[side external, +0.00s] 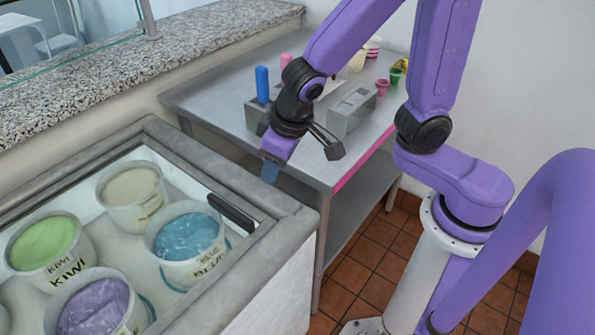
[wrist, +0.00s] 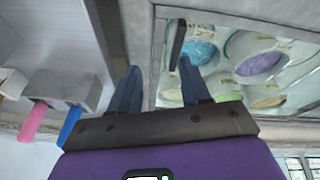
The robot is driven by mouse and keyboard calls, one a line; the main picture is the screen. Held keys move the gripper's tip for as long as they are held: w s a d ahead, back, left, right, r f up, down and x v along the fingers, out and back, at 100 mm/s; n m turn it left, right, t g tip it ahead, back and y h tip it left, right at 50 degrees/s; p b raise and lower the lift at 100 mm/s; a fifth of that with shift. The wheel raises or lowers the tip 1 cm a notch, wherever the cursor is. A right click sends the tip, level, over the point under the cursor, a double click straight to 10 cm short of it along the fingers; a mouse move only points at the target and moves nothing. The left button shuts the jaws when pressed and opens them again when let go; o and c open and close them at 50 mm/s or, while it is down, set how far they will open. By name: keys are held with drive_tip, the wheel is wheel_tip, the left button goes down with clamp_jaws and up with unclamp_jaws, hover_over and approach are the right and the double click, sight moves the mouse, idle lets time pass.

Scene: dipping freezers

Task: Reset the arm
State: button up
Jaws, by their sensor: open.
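My gripper (side external: 270,172) is open and empty, tilted downward over the gap between the freezer's rim and the steel table. In the wrist view the two blue fingers of my gripper (wrist: 158,80) stand apart with nothing between them. The freezer (side external: 262,196) is at the lower left, with its corner just below and left of the fingertips. I cannot tell the exact height of the fingertips above the rim.
The freezer holds blue (side external: 185,236), green (side external: 42,243), purple (side external: 95,305) and cream (side external: 131,186) tubs. A black handle (side external: 231,212) is near its rim. The steel table (side external: 205,95) bears a blue-handled tool (side external: 262,85), a pink-handled one (side external: 286,61), metal boxes and cups.

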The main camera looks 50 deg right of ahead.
drive_tip(key=s+d+r+n+g, duration=0.1)
drive_tip(key=s+d+n, duration=0.3)
drive_tip(key=s, duration=0.4)
drive_tip(key=s+d+r+n+g, duration=0.2)
drive_tip(key=s+d+n, duration=0.3)
drive_tip(key=s, duration=0.3)
drive_tip(key=shift+s+d+g+y, duration=0.3)
drive_tip(key=shift+s+d, duration=0.05)
drive_tip(key=shift+s, duration=0.05)
idle(0.9)
